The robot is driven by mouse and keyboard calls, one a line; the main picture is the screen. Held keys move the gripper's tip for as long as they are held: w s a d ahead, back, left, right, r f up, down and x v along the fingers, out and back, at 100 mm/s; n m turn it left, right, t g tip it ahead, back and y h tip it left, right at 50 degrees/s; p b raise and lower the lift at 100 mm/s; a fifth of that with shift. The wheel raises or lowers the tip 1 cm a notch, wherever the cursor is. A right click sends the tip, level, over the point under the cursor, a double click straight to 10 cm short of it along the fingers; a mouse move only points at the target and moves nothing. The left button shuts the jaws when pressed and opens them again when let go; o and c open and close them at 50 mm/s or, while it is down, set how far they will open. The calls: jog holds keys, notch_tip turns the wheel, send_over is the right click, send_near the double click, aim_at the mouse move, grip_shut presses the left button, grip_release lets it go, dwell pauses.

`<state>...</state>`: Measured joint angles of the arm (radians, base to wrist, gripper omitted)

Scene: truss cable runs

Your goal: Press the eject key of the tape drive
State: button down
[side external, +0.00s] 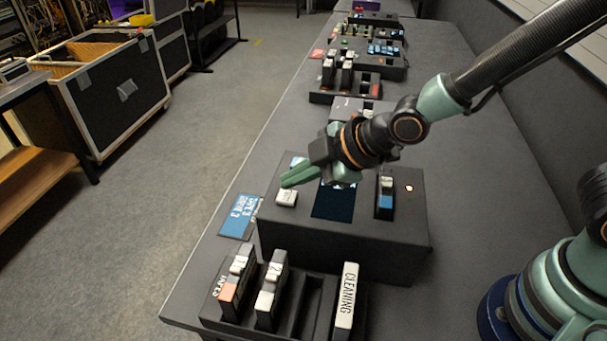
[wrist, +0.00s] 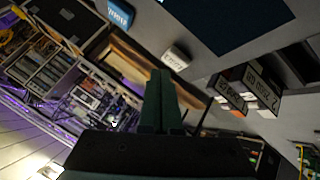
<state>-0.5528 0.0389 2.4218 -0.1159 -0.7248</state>
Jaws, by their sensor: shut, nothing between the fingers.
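The tape drive (side external: 345,240) is a dark box on the long table in the side view. Its white key (side external: 287,197) stands on the top's left part, and it also shows in the wrist view (wrist: 176,57) with small lettering. My gripper (side external: 284,183) is shut and empty, its green fingers pointing left just above and behind the key in the side view. In the wrist view the fingertips (wrist: 160,74) appear below the key, with a small gap in the picture. I cannot tell the exact height. A dark screen (side external: 333,203) lies right of the key, partly hidden by my wrist.
A blue label card (side external: 240,216) lies left of the drive. A rack (side external: 310,300) with several cartridges, including the cleaning one (side external: 347,295), stands in front. More units line the table behind.

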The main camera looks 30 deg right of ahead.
aim_at(295, 196)
jog(key=shift+r, duration=2.55)
jog(key=s+d+r+m+h, duration=0.1)
jog(key=s+d+m, duration=0.2)
jog(key=d+m, duration=0.2)
jog(key=s+d+r+m+g+h, duration=0.1)
jog(key=d+m, duration=0.3)
jog(key=d, duration=0.6)
jog(key=s+d+r+m+g+h, duration=0.1)
jog(key=s+d+m, duration=0.3)
jog(key=d, duration=0.4)
jog(key=shift+s+r+m+h, duration=0.3)
jog(key=shift+r+m+h, duration=0.5)
jog(key=shift+r+h, duration=0.1)
